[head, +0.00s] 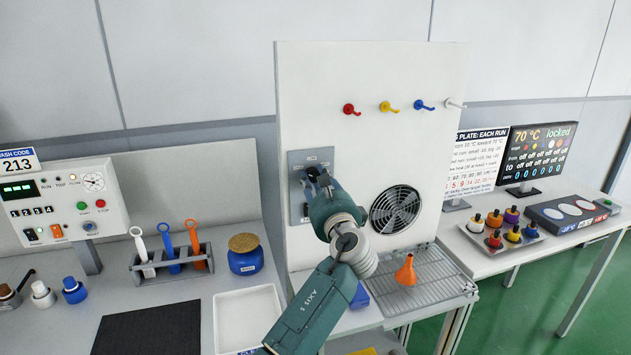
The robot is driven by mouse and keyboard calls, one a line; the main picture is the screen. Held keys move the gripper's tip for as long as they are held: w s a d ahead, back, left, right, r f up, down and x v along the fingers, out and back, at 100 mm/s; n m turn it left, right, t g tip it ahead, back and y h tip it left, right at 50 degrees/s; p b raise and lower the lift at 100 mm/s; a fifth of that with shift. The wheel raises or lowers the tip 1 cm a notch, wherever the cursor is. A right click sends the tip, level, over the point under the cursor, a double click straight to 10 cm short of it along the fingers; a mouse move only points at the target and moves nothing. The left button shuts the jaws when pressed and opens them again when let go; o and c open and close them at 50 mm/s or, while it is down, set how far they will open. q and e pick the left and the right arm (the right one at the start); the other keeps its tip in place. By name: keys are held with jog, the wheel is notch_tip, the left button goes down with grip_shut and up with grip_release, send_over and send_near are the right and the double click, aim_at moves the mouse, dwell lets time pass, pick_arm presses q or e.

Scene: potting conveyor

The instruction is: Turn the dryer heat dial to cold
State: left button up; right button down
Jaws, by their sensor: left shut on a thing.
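The dryer's grey control panel (297,166) is on the left part of the upright white board, left of the round fan grille (396,209). My left gripper (313,174) reaches up to the panel, with its dark fingers against the panel's face. It is shut on the heat dial, which the fingers and wrist mostly hide. I cannot read where the dial points. Small labels show on the panel, too small to read. My right gripper is not in view.
Coloured hooks (386,107) line the board above. Below the fan is a wire rack (433,282) with an orange funnel (405,272). On the left bench are a tool rack (172,266), a blue jar (244,258) and a white tray (233,318). The board's middle is clear.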

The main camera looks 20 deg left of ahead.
pick_arm(q)
jog(key=o, duration=1.1)
jog(key=shift+o, duration=0.2)
jog(key=r+v, duration=0.1)
jog(key=v, duration=1.1)
jog(key=shift+f, duration=0.5)
jog(key=shift+d+f, duration=0.1)
